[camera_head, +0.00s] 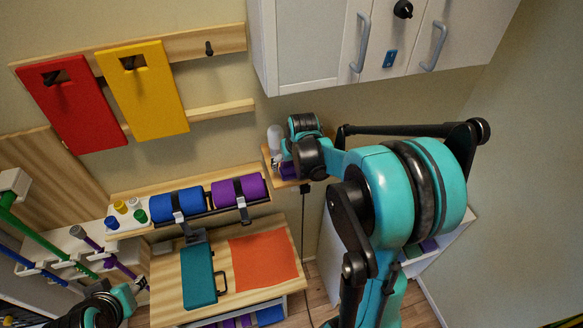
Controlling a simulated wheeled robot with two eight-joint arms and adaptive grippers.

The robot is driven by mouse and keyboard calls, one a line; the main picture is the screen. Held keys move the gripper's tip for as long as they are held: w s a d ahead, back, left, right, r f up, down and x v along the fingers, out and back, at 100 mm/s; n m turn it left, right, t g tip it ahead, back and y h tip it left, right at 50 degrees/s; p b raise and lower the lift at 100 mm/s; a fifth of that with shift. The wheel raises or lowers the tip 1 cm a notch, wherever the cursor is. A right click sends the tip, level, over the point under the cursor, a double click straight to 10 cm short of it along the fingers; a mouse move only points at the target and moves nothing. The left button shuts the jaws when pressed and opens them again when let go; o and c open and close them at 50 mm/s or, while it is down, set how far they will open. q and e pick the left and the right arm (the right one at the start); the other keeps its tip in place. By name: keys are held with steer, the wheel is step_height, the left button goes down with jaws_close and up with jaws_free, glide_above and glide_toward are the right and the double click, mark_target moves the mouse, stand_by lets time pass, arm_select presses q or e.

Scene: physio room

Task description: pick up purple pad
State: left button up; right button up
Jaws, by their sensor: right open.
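My right gripper (281,161) is open at the small wooden wall shelf, partly hidden by its own wrist. A small purple thing (289,171) shows on that shelf, right by the fingers; contact and its full shape cannot be made out. A flat purple piece (428,244) lies in the low white unit at the right, partly covered by my arm. Purple edges also show under the table at the bottom. I cannot tell which of these is the purple pad. My left arm shows at the bottom left; its jaws are not clear.
A red pad (70,108) and a yellow pad (143,95) hang on a wall rail beside an empty peg (209,48). Blue and purple rolls (239,190) lie on a shelf. A teal case (198,277) and orange sheet (264,262) lie on the table. White cabinets overhang above.

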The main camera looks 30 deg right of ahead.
mark_target(291, 163)
steer(key=shift+w+f, duration=0.1)
steer(key=shift+f, duration=0.1)
steer(key=shift+r, duration=0.1)
steer(key=c, duration=1.3)
steer(key=shift+r, duration=0.55)
step_height(291, 163, up, 3)
steer(key=shift+f+b, duration=0.1)
steer(key=shift+b, duration=0.25)
steer(key=s+d+r, duration=0.1)
steer(key=s+r, duration=0.1)
steer(key=s, duration=0.1)
steer(key=s+r, duration=0.2)
steer(key=s, duration=0.2)
steer(key=s+d+r+b, duration=0.1)
steer(key=s+r, duration=0.2)
steer(key=s, duration=0.1)
steer(key=shift+s+d, duration=0.25)
steer(key=shift+d, duration=0.1)
